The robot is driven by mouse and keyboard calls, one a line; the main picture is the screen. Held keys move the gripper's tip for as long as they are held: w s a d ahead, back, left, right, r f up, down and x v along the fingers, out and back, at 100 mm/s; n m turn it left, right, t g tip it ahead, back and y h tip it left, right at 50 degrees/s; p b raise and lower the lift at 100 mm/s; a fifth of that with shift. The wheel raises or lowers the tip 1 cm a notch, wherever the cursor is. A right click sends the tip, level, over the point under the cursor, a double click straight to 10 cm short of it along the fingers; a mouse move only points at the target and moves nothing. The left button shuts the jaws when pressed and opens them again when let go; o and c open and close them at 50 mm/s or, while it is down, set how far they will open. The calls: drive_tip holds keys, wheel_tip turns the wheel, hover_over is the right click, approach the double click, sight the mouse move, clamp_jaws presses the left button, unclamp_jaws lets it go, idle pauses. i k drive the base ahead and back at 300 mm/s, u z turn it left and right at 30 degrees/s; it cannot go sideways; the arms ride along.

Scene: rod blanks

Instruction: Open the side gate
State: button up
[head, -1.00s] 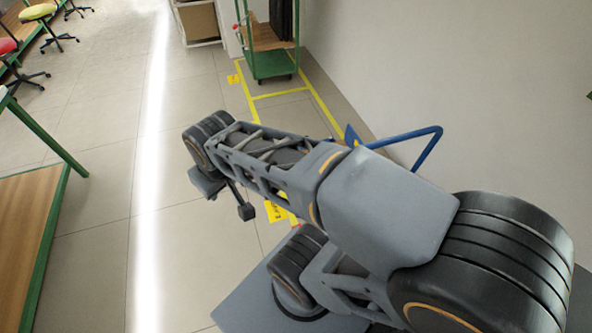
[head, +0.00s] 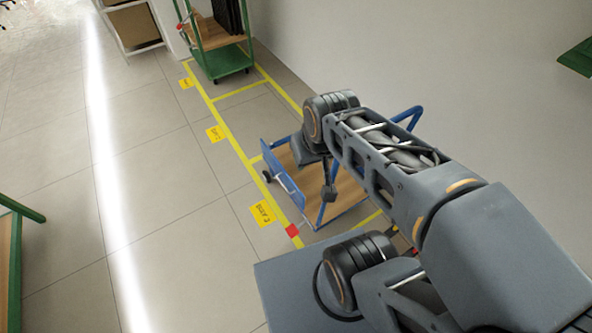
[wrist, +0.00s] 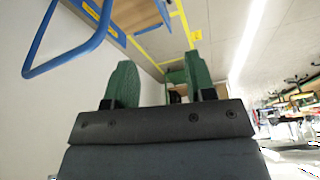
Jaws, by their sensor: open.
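A low blue cart with a wooden deck (head: 346,190) stands by the wall in the head view. Its side gate (head: 283,172) is a blue panel with a pale handle (head: 286,183), and it stands upright along the deck's left edge. My arm's end hangs over the cart, and its links hide part of the deck. My gripper (wrist: 160,72) shows two green fingers spread apart in the wrist view, with nothing between them. The cart's blue tube frame (wrist: 68,50) is at the upper left of the wrist view, apart from the fingers. The gate's handle is not clear there.
A green trolley (head: 222,62) stands farther back along the wall. Open tiled floor lies to the left. A green-edged table (head: 12,240) is at the far left.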

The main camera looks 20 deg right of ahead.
sight(291, 187)
drive_tip(key=z, duration=0.05)
drive_tip(key=k, duration=0.55)
drive_tip(key=u, duration=0.95)
drive_tip(key=i, duration=0.75)
drive_tip(key=u, duration=0.7)
drive_tip(key=i, duration=0.9)
drive_tip(key=z, duration=0.9)
drive_tip(key=i, duration=0.8)
drive_tip(key=z, duration=0.85)
